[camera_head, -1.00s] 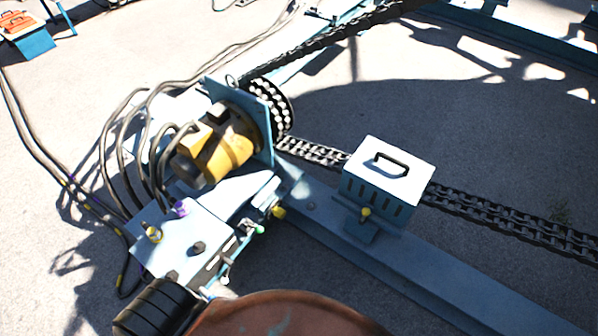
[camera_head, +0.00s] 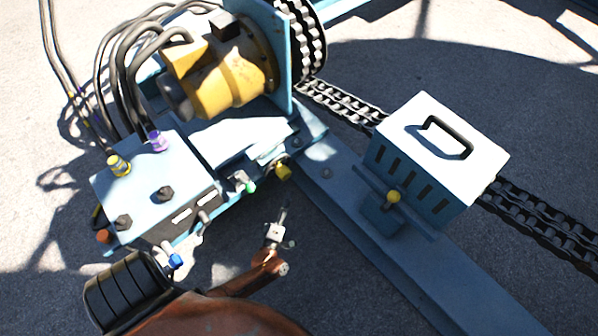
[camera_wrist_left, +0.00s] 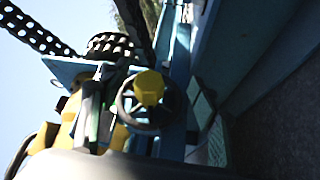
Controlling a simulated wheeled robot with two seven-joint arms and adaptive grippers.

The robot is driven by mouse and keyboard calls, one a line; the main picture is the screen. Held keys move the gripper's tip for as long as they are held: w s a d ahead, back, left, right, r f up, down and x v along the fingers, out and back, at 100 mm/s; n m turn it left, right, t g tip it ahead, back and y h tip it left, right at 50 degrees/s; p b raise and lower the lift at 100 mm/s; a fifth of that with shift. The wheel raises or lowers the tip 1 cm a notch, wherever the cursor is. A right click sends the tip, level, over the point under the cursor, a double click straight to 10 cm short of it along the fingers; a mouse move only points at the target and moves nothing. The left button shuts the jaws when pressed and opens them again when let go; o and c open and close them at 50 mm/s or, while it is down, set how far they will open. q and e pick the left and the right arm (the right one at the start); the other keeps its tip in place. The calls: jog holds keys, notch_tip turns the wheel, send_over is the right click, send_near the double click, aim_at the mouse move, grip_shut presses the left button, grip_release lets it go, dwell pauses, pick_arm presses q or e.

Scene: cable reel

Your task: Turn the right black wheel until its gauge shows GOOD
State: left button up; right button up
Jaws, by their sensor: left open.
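A black spoked wheel (camera_wrist_left: 128,112) with a yellow hub or knob (camera_wrist_left: 150,88) in front of it shows in the left wrist view, upright on blue metalwork. In the head view a yellow knob (camera_head: 283,172) sits at the right end of the machine's front; I cannot tell whether it is the same one. My left gripper (camera_head: 282,217) is small in the head view, open and apart from the machine's front, below that knob. No gauge face is readable. My right gripper is not in view.
A blue control box (camera_head: 140,185) with cables and knobs stands left of my gripper. A yellow motor (camera_head: 225,85) is behind. A white box (camera_head: 430,135) with a handle stands on the blue beam (camera_head: 400,275) at right. A chain (camera_head: 345,103) runs past it.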

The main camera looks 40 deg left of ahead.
aim_at(285, 180)
pick_arm(q)
jog(key=a+n+y+b, duration=0.1)
jog(key=n+y, duration=0.1)
jog(key=w+a+n+g+y+b, duration=0.1)
jog(key=n+y+b, duration=0.1)
jog(key=n, duration=0.1)
jog(key=a+n+y+b, duration=0.1)
jog(key=n+y+b, duration=0.1)
jog(key=n, duration=0.1)
jog(key=shift+w+a+f+g, duration=0.15)
jog(key=shift+w+a+g, duration=0.05)
jog(key=shift+a+g, duration=0.1)
jog(key=shift+w+a+r+n, duration=0.1)
jog(key=shift+a+r+n, duration=0.1)
jog(key=shift+n, duration=0.3)
jog(key=b+x, duration=0.1)
jog(key=x, duration=0.5)
jog(key=shift+w+a+r, duration=0.15)
jog(key=shift+w+a+r+b, duration=0.25)
jog(key=shift+w+a+b, duration=0.1)
jog(key=shift+w, duration=0.05)
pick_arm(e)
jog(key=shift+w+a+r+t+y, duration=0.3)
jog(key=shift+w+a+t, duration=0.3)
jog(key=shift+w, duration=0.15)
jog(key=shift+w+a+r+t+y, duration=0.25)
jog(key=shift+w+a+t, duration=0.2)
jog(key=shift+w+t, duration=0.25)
